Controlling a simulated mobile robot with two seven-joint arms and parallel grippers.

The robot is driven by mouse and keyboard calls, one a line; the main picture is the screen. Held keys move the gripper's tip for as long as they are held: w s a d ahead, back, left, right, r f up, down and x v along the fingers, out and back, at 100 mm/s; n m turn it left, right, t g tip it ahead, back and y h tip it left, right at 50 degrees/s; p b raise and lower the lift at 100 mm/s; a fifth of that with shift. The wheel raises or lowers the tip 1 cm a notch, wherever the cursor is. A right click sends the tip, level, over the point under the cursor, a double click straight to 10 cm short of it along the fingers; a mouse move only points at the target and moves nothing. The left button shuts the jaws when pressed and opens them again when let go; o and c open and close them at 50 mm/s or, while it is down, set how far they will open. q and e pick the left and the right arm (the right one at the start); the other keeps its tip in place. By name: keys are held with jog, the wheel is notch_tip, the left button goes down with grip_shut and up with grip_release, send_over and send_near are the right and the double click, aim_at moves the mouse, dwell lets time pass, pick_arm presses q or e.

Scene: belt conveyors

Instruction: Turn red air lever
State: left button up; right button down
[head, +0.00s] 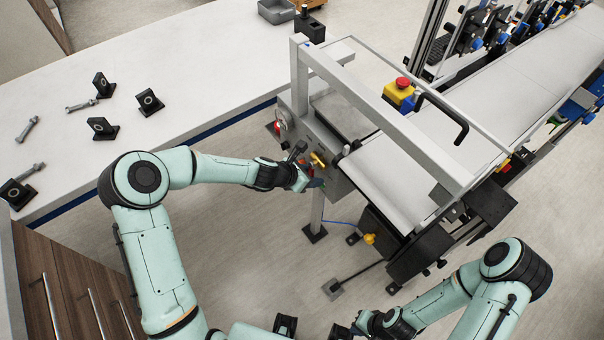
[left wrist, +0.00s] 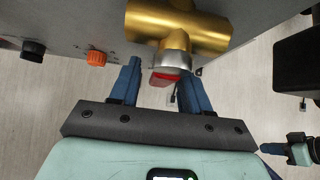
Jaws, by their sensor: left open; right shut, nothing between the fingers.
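The red air lever (left wrist: 165,78) shows in the left wrist view as a short red piece under a metal collar on a brass valve (left wrist: 180,25). The brass valve also shows in the head view (head: 318,160), on the conveyor's grey end panel. My left gripper (left wrist: 163,85) is open, with its blue fingers on either side of the red lever. Whether either finger touches it I cannot tell. In the head view my left gripper (head: 314,183) is at the panel and hides the lever. My right gripper (left wrist: 272,148) is shut and empty, low and away from the panel.
An orange knob (left wrist: 97,57) and a black knob (left wrist: 33,50) sit on the panel left of the valve. The conveyor's grey frame (head: 385,115) rises above. A white table (head: 190,70) with several black brackets and bolts stands left. Open floor lies below the panel.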

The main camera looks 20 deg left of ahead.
pick_arm(q)
jog(key=v, duration=1.3)
jog(key=s+d+f+m+g+y, duration=0.15)
jog(key=s+f+m, duration=0.35)
jog(key=f, duration=0.5)
jog(key=s+f+m+g, duration=0.3)
jog(key=s+f+m, duration=0.25)
jog(key=f, duration=0.35)
jog(key=s+d+f+m+g, duration=0.1)
jog(key=s+d+f+m, duration=0.1)
jog(key=s+f+m, duration=0.3)
jog(key=s+d+f+m+g, duration=0.2)
jog(key=s+f+m, duration=0.4)
jog(key=s+m, duration=0.3)
jog(key=s, duration=0.2)
jog(key=shift+s, duration=0.35)
